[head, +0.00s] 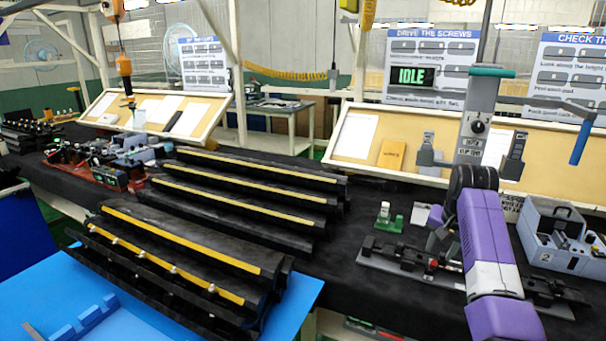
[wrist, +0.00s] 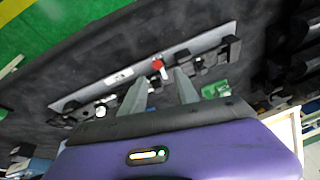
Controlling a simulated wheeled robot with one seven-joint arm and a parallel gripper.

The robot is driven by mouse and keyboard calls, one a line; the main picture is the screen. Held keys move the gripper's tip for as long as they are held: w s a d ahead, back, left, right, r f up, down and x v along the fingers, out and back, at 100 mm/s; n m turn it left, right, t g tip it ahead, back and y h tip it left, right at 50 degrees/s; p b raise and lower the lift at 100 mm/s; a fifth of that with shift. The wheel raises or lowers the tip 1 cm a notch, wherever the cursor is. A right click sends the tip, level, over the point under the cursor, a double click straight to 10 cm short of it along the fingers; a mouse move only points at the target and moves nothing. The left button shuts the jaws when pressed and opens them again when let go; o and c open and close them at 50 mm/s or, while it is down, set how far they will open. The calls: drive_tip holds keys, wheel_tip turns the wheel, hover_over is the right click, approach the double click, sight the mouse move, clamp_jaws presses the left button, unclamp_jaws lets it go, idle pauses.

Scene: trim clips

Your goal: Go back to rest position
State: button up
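My gripper (wrist: 160,86) shows in the wrist view with its two grey fingers apart and nothing visible between them. It is above a grey fixture bar (wrist: 100,91) with black clamps and a red knob on the black bench top. In the head view my purple arm reaches over the right part of the bench, and the same fixture bar (head: 400,263) lies under it. My gripper (head: 440,243) is partly hidden there beside the arm. I cannot tell its exact height above the bar.
Long black trim pieces with yellow strips (head: 245,185) fill the bench middle. A small green and white block (head: 385,217) stands behind the bar. A grey-blue box fixture (head: 562,237) is at the right. A screwdriver station (head: 480,120) stands behind my arm; its sign reads IDLE.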

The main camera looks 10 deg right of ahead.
drive_tip(key=w+d+r+n+t+h, duration=0.1)
drive_tip(key=w+d+r+t+h, duration=0.15)
drive_tip(key=w+r+t, duration=0.35)
drive_tip(key=s+a+f+n+t, duration=0.2)
drive_tip(key=s+a+f+t, duration=0.4)
drive_tip(key=s, duration=0.5)
drive_tip(key=s+a+f+n+t, duration=0.1)
drive_tip(key=s+a+f+n, duration=0.25)
drive_tip(key=s+a, duration=0.55)
drive_tip(key=s+a+y, duration=0.1)
drive_tip(key=s+a, duration=0.3)
drive_tip(key=s, duration=0.9)
drive_tip(key=s+a+n+g+y, duration=0.1)
drive_tip(key=s+a, duration=0.3)
drive_tip(key=s, duration=1)
drive_tip(key=s+a+f+n+g+y, duration=0.1)
drive_tip(key=s+a, duration=0.3)
drive_tip(key=s, duration=0.9)
drive_tip(key=shift+s+y, duration=0.3)
drive_tip(key=shift+y, duration=0.35)
